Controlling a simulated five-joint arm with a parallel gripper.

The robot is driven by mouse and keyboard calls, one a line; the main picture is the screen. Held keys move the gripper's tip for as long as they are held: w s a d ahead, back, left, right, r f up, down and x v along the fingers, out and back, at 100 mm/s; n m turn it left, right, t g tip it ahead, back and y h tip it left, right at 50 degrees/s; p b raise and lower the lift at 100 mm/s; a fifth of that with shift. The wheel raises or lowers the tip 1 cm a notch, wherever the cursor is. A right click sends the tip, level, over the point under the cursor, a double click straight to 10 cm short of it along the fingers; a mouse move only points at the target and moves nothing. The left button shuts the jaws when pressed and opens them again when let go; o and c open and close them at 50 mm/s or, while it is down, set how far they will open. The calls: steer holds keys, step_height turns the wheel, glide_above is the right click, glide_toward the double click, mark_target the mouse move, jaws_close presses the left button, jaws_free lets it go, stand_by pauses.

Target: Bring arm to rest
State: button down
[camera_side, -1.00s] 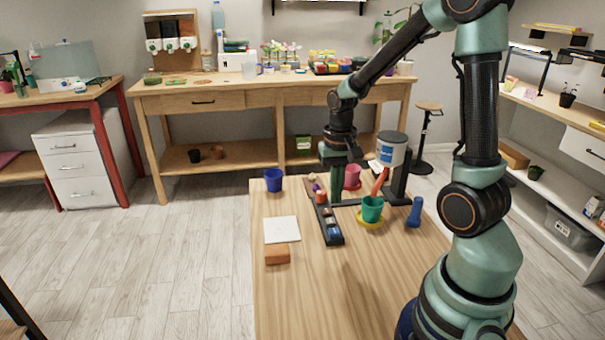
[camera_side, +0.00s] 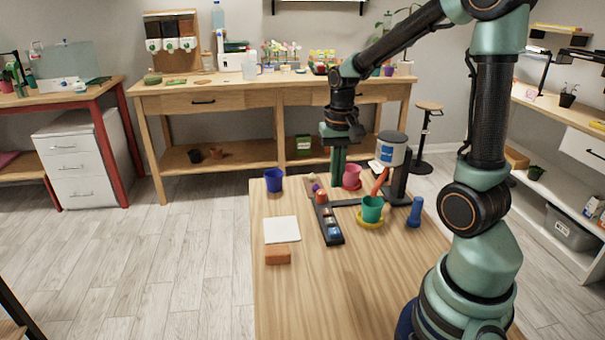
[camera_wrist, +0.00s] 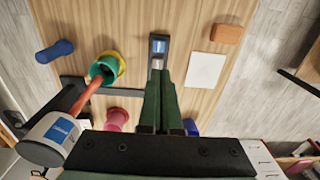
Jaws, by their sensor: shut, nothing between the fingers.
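My gripper (camera_side: 338,178) is shut and empty. It points down above the far part of the wooden table (camera_side: 290,300), near the pink pot (camera_side: 351,177). In the wrist view its two green fingers (camera_wrist: 162,85) lie together and cover part of the black rail (camera_wrist: 159,40). The fingertips look apart from the things on the table, though their exact height is hard to tell.
A dispenser (camera_side: 391,152) with an orange spout stands behind a green pot (camera_side: 372,208) on a yellow saucer (camera_side: 370,224). A blue pot (camera_side: 273,180), white sheet (camera_side: 282,230), brown block (camera_side: 277,254) and blue cylinder (camera_side: 414,212) stand around. The near tabletop is clear.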

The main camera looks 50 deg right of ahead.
steer(key=s+a+r+n+t, duration=0.2)
steer(key=a+r+n+t, duration=0.3)
steer(key=a+r+n, duration=0.4)
steer(key=a, duration=0.4)
steer(key=shift+s+a+r, duration=0.15)
steer(key=shift+s+a, duration=0.05)
steer(key=shift+s, duration=0.2)
stand_by(0.7)
